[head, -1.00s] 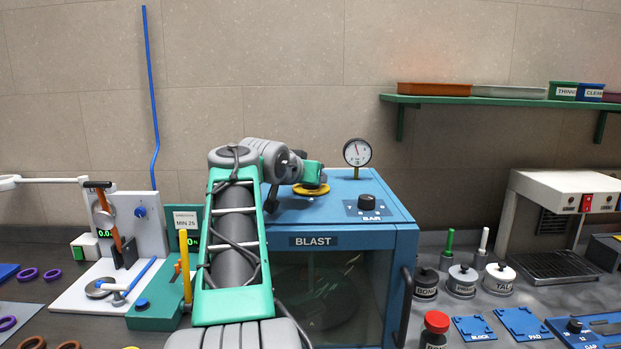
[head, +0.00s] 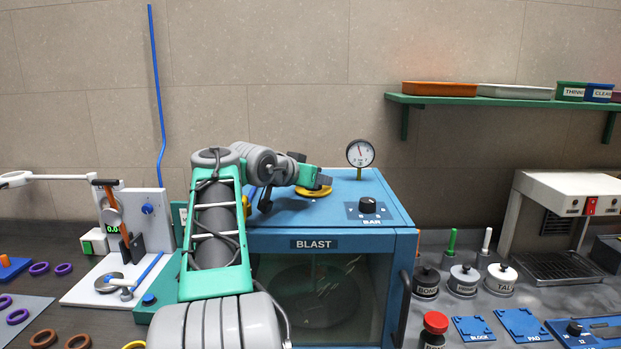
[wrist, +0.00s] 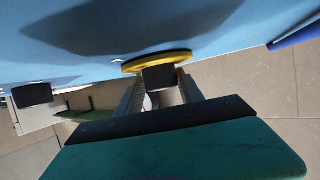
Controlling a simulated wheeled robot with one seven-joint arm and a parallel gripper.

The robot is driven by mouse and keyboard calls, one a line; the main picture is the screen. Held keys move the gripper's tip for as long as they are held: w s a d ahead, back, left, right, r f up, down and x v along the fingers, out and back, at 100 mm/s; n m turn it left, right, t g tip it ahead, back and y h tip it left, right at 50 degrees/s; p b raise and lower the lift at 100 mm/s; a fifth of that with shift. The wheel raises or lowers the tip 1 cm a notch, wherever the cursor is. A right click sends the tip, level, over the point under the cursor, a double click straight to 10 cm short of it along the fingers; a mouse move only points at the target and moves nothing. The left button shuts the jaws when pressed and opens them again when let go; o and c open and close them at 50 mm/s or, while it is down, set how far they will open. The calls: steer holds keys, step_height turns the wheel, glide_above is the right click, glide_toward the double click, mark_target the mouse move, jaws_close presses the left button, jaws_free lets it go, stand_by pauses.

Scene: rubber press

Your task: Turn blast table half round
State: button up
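The blue blast cabinet (head: 260,245), marked BLAST, stands in the middle of the bench. A yellow disc (head: 314,192) with a dark grip sits on its top; the disc also shows in the wrist view (wrist: 158,62). My gripper (wrist: 162,77) is at this disc, its fingers on both sides of the dark grip (wrist: 159,80) and seemingly closed on it. In the head view my gripper is mostly hidden behind its own wrist. Through the cabinet's window a dark round table (head: 318,297) shows dimly.
A pressure gauge (head: 360,153) and a BAR knob (head: 368,204) stand on the cabinet top, right of the disc. A white test stand (head: 150,225) is at the left. Labelled pots (head: 464,281) stand right of the cabinet, below a green shelf (head: 480,101).

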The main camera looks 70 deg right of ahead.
steer(key=o, duration=0.3)
steer(key=shift+r, duration=0.35)
step_height(320, 180, up, 3)
steer(key=shift+a+r+p, duration=0.1)
steer(key=shift+p, duration=0.2)
steer(key=s+a+r, duration=0.1)
steer(key=a+r, duration=0.2)
steer(key=a, duration=0.1)
steer(key=s+a+r, duration=0.2)
steer(key=a+r, duration=0.1)
steer(key=a, duration=0.1)
steer(key=s+a+r, duration=0.2)
steer(key=a+r, duration=0.1)
steer(key=a, duration=0.2)
steer(key=shift+s, duration=0.1)
